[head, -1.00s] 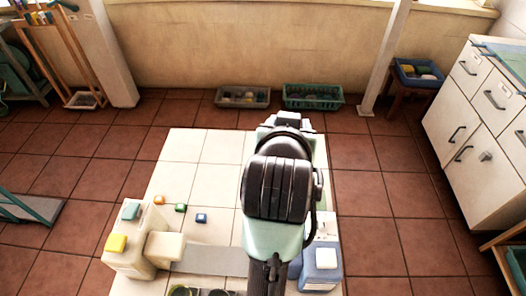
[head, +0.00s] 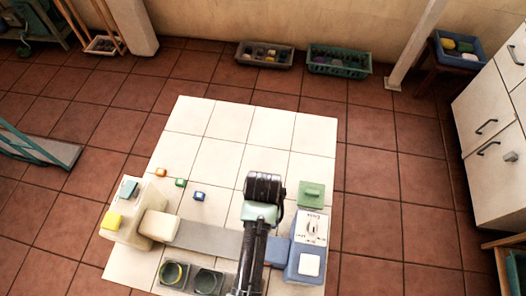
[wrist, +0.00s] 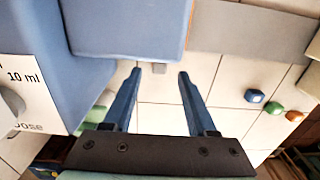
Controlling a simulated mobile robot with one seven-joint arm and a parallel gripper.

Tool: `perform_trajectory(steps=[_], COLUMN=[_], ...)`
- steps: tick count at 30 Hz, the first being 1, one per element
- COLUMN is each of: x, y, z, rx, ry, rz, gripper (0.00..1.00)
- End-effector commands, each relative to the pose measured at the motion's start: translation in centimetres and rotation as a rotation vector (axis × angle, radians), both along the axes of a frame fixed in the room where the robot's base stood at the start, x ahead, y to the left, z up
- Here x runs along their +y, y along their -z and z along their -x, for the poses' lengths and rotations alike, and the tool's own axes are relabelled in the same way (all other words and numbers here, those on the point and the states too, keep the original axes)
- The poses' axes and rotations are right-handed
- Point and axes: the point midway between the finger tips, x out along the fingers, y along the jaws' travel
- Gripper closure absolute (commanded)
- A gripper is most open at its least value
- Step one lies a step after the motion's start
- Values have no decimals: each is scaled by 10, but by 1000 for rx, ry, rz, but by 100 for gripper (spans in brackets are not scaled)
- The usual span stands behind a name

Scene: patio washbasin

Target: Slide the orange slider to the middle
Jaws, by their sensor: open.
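A small orange block (head: 161,172) is on the white tiled tabletop, left of centre in the head view. It is the only orange thing I see that could be the slider; no track shows clearly. A green block (head: 180,182) and a blue block (head: 199,196) stand right of it in a slanting row. In the wrist view, the orange block (wrist: 294,116) is at the far right, beyond the blue and green ones. My gripper (wrist: 159,74) is open and empty, pointing at a blue housing, away from the orange block. My arm hides the gripper in the head view.
A blue device with a white dial panel (head: 312,228) stands right of my arm, a green block (head: 312,194) behind it. A cream box (head: 124,208) with teal and yellow tops stands left. A grey strip (head: 208,238) and two round cups lie in front. The back tabletop (head: 240,125) is clear.

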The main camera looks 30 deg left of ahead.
Motion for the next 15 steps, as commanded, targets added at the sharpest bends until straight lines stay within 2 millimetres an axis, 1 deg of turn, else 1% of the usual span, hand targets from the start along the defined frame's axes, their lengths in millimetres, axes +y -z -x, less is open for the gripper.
perform_trajectory(steps=[1,3,6,10,15], x=[0,0,0,0,0], y=[9,19,28,34,36], z=[1,0,0,0,0], rx=[3,1,1,-1,-2], ry=[0,-1,0,0,0], rz=[1,0,0,0,-1], gripper=[43,43,43,43,43])
